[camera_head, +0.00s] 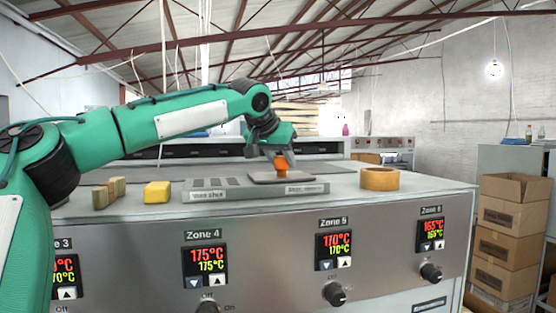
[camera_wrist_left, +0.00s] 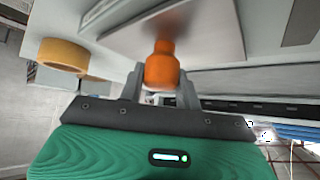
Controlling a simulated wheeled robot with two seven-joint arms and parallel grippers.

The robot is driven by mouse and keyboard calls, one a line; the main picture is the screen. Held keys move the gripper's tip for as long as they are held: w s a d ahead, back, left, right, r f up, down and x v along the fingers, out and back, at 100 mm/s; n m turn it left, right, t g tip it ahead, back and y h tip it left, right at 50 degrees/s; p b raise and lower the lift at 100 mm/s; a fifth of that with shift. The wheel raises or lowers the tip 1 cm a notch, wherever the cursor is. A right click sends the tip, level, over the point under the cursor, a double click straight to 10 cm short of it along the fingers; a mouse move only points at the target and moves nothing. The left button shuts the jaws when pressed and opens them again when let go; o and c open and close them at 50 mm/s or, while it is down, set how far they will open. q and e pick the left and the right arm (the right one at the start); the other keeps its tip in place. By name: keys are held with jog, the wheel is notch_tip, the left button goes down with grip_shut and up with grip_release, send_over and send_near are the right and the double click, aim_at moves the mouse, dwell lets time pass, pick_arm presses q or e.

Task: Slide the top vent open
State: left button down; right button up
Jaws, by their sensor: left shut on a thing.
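The top vent (camera_head: 256,193) is a grey frame on top of the machine, with labels at both ends of its front edge that are hard to read. Its dark sliding plate (camera_head: 312,176) sits toward the right end, and several slots show uncovered at the left. An orange knob (camera_head: 281,164) stands on the plate. My left gripper (camera_head: 284,156) reaches down from above and is shut on the knob. In the left wrist view the knob (camera_wrist_left: 163,68) is between the two fingers, and the plate (camera_wrist_left: 200,28) lies beyond it. My right gripper is not in view.
A roll of tape (camera_head: 379,178) lies right of the vent. Zone displays and dials line the front panel (camera_head: 270,250). Cardboard boxes (camera_head: 508,235) are stacked at the right.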

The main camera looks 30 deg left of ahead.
pick_arm(q)
jog(key=shift+s+a+r, duration=0.1)
jog(key=shift+s+a, duration=0.25)
jog(key=shift+s, duration=0.05)
jog(key=c, duration=1.3)
grip_release()
jog(key=shift+s, duration=0.1)
jog(key=o, duration=0.3)
jog(key=shift+w+d, duration=0.2)
jog(key=a+b+v, duration=0.1)
jog(key=b+v, duration=0.3)
jog(key=v, duration=0.9)
jog(key=shift+s+d+r, duration=0.25)
jog(key=shift+d, duration=0.25)
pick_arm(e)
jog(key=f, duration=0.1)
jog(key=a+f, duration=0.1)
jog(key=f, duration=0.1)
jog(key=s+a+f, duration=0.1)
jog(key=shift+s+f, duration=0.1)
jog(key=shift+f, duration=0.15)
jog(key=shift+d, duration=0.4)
